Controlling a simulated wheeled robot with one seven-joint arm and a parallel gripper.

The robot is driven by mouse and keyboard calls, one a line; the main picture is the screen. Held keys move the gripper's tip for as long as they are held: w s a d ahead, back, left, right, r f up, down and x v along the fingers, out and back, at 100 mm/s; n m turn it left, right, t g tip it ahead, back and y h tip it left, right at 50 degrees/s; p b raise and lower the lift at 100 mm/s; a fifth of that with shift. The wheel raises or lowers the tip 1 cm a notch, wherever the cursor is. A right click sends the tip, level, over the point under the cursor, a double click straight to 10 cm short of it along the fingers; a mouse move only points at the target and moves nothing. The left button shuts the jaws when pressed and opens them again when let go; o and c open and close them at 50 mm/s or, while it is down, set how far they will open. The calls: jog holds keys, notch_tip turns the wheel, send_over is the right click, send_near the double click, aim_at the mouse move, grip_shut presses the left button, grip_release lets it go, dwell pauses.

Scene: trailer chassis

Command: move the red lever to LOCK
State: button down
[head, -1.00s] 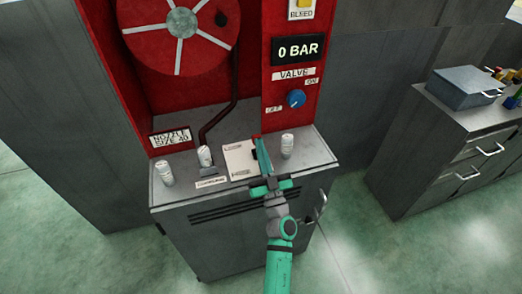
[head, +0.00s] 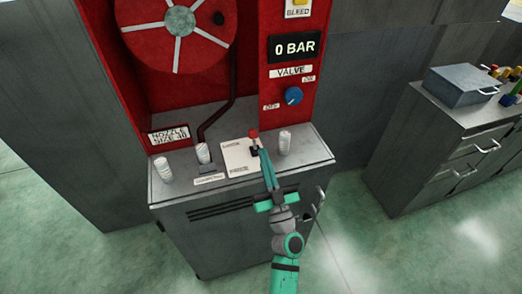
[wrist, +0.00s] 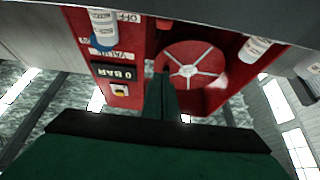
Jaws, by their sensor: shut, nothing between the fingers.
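The red lever shows as a red knob (head: 253,134) on a short dark stem, standing by the right edge of a white label plate (head: 238,158) on the grey cabinet top. The plate's print is too small to read. My gripper (head: 263,152) is shut and empty, its fingertips just in front of and slightly right of the lever's stem. I cannot tell whether they touch it. In the wrist view, my shut fingers (wrist: 160,95) point toward the red panel, and the lever cannot be made out clearly.
White cylinders stand on the cabinet top, one right of the lever (head: 285,143) and one at far left (head: 164,170). Behind are a red reel (head: 180,22), a blue valve knob (head: 293,96) and a display (head: 295,47) reading 0 BAR.

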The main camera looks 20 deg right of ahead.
jog(key=s+r, duration=0.1)
jog(key=s, duration=0.5)
jog(key=shift+s, duration=0.4)
jog(key=s+a+f+g, duration=0.3)
jog(key=s+a+f, duration=0.2)
jog(key=s, duration=0.5)
jog(key=s+a+f+g, duration=0.2)
jog(key=s+a+f, duration=0.3)
jog(key=s, duration=0.6)
jog(key=s+a+f+g, duration=0.3)
jog(key=s+a+f, duration=0.2)
jog(key=s, duration=0.6)
jog(key=shift+a+f+g, duration=0.3)
jog(key=shift+a, duration=0.6)
